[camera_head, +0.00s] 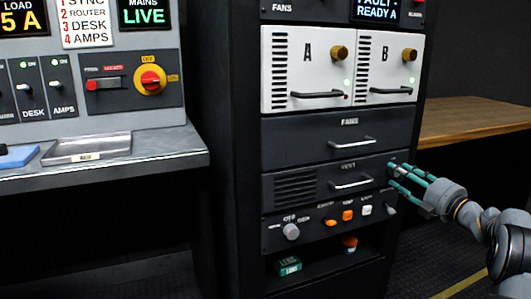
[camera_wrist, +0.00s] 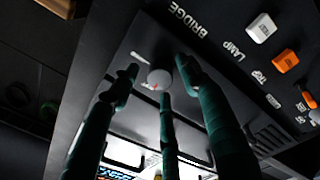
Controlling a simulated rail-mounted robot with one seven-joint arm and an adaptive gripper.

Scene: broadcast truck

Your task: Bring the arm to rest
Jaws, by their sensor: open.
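My gripper (camera_head: 394,174) has teal fingers and is at the right edge of the dark rack (camera_head: 322,123), in front of the vent drawer's right end. The fingers are spread open with nothing held. In the wrist view my gripper (camera_wrist: 152,82) points at the control panel, its fingertips spread around the grey ball end of the BRIDGE lever (camera_wrist: 160,77). I cannot tell whether any finger touches it. In the head view this lever (camera_head: 390,208) shows just below the fingers. My arm reaches in from the right edge of the picture.
The rack has two white modules, A (camera_head: 308,68) and B (camera_head: 388,68), and drawers with protruding handles (camera_head: 352,142). An open shelf below holds a green box (camera_head: 288,266). A wooden table (camera_head: 475,118) stands behind at right; a grey console (camera_head: 110,150) is at left.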

